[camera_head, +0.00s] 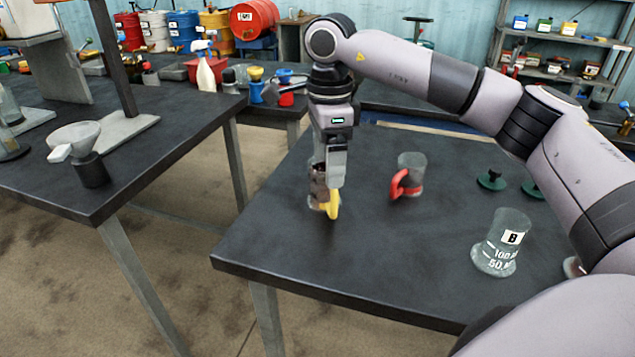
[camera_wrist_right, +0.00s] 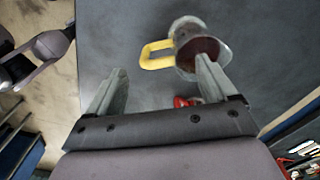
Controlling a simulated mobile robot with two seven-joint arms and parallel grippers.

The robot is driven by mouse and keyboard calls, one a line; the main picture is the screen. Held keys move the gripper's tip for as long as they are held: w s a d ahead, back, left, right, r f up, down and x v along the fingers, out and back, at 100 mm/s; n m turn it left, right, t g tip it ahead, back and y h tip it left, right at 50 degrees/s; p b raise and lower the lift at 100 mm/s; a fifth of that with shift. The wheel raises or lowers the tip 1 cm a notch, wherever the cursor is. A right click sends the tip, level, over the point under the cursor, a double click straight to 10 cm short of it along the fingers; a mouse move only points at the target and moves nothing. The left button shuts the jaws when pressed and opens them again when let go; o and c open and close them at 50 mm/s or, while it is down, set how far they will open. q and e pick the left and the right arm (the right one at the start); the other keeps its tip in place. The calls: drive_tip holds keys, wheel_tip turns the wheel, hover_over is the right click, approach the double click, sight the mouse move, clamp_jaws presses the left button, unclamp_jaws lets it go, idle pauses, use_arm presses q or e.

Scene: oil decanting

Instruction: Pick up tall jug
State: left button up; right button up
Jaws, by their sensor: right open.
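A jug with a yellow handle (camera_head: 334,207) stands on the dark table, partly hidden behind my right gripper (camera_head: 331,182). In the right wrist view this jug (camera_wrist_right: 201,50) holds dark brown contents, and its handle points left. My right gripper (camera_wrist_right: 160,66) is open and empty. Its fingertips appear on either side of the yellow handle in that view; I cannot tell whether they touch the jug. A clear jug with a red handle (camera_head: 411,172) stands to the right. I cannot tell which jug is the tall one. My left gripper is not in view.
A funnel on a stand (camera_head: 76,140) is on the left table (camera_head: 170,135). The front middle of my table (camera_head: 370,265) is clear.

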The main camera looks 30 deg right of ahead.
sight(332, 191)
drive_tip(key=f, duration=0.4)
drive_tip(key=f+p, duration=0.1)
drive_tip(key=f, duration=0.1)
drive_tip(key=shift+s+d+f, duration=0.2)
drive_tip(key=shift+s+f, duration=0.2)
drive_tip(key=c, duration=1.3)
